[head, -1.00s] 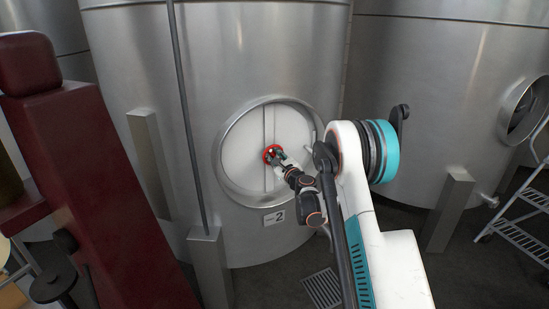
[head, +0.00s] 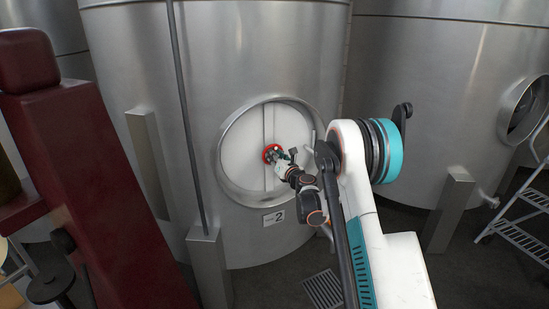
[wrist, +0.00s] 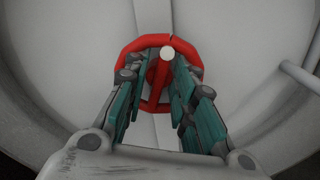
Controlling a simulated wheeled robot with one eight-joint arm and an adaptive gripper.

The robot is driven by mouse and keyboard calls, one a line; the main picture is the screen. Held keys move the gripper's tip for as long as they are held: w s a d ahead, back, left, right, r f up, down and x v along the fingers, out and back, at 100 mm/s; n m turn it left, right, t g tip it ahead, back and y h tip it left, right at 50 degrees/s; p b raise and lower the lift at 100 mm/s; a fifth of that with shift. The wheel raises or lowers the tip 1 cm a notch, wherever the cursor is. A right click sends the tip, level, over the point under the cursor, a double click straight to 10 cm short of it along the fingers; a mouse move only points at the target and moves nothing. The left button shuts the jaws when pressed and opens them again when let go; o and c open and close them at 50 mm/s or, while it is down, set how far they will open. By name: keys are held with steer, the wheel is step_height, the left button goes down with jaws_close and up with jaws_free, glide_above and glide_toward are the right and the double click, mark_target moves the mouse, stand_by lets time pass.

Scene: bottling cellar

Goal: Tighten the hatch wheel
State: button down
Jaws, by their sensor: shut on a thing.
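The red hatch wheel (head: 267,151) sits at the middle of the round pale hatch (head: 247,162) on the front of the steel tank. In the wrist view the wheel (wrist: 192,51) shows as a red ring with spokes and a pale round knob near its top. My gripper (head: 274,154) reaches the wheel from the right. In the wrist view its teal-padded fingers (wrist: 156,88) lie on either side of a red spoke, shut on the wheel. The fingers hide part of the wheel's lower rim.
A vertical bar (head: 269,123) crosses the hatch behind the wheel. A raised steel collar (head: 225,172) rings the hatch, and a pale handle (wrist: 300,76) stands at its right. A dark red machine (head: 110,200) is at the left and a metal step ladder (head: 523,238) at the right.

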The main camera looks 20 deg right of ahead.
steer(key=m, duration=0.7)
steer(key=m+b, duration=0.1)
steer(key=m, duration=0.6)
steer(key=shift+d+f, duration=0.15)
stand_by(0.4)
steer(key=c, duration=1.3)
jaws_free()
steer(key=shift+c, duration=0.2)
steer(key=s+d, duration=0.1)
steer(key=s, duration=1.1)
steer(key=shift+d, duration=0.1)
